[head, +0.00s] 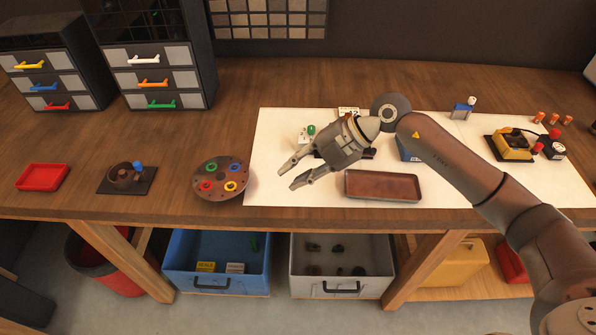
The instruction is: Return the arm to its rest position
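My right gripper (292,178) comes in from the right on a bent arm. It is above the white mat (400,200), near the mat's left part. Its two fingers point left and are spread apart, with nothing between them. The gripper hides part of the small items behind it. My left gripper is not in view.
A brown tray (382,186) lies just right of the gripper. A round disc with coloured rings (221,178) sits to its left. A red tray (43,177), drawer cabinets (165,80) and a yellow device (512,146) stand farther off. Open drawers (216,285) project below the bench.

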